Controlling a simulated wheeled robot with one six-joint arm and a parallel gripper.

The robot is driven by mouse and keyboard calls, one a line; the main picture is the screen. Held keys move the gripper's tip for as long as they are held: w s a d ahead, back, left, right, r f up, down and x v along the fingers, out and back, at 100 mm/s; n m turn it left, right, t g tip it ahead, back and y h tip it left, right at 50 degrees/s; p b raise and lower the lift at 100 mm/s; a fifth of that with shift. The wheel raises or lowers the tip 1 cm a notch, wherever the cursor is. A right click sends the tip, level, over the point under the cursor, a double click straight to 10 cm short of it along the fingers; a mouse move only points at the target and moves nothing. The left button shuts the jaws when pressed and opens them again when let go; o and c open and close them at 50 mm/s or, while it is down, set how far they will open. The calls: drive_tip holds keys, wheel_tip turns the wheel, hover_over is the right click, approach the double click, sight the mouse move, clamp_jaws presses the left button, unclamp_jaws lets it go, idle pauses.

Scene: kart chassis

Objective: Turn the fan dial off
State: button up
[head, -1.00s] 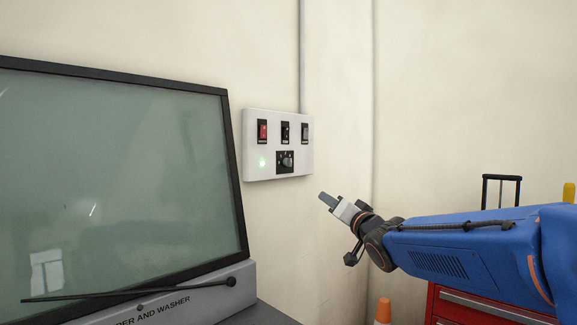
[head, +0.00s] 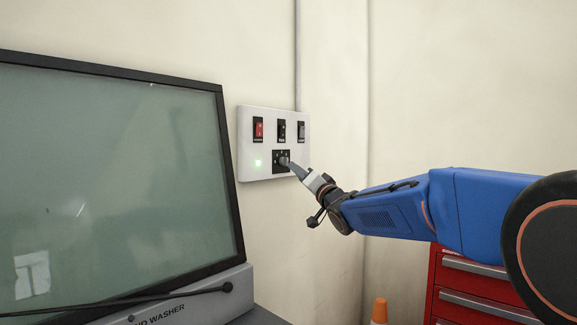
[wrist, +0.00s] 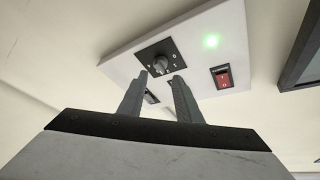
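The fan dial is a grey round knob (wrist: 160,64) on a black square plate, at the lower middle of the white switch panel (head: 245,125) on the wall. In the head view the dial's black plate (head: 275,155) is partly covered by my fingertips. My gripper (head: 287,163) reaches the panel from the lower right. In the wrist view the two fingers of my gripper (wrist: 160,78) are apart, with the knob just beyond and between their tips. I cannot tell whether they touch it. A green light (wrist: 211,41) glows beside the dial.
The panel also carries a red rocker switch (head: 258,130), a black switch (head: 281,131) and a grey switch (head: 301,131) above the dial. A washer cabinet with a large window (head: 110,180) stands at left. A red tool chest (head: 470,290) and an orange cone (head: 379,311) are lower right.

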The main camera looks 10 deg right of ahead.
sight(287, 162)
drive_tip(key=x, duration=0.7)
drive_tip(key=shift+w+a+r, duration=0.1)
drive_tip(key=shift+w+r, duration=0.05)
drive_tip(key=shift+w, duration=0.15)
drive_tip(key=shift+c, duration=0.7)
drive_tip(key=c, duration=0.6)
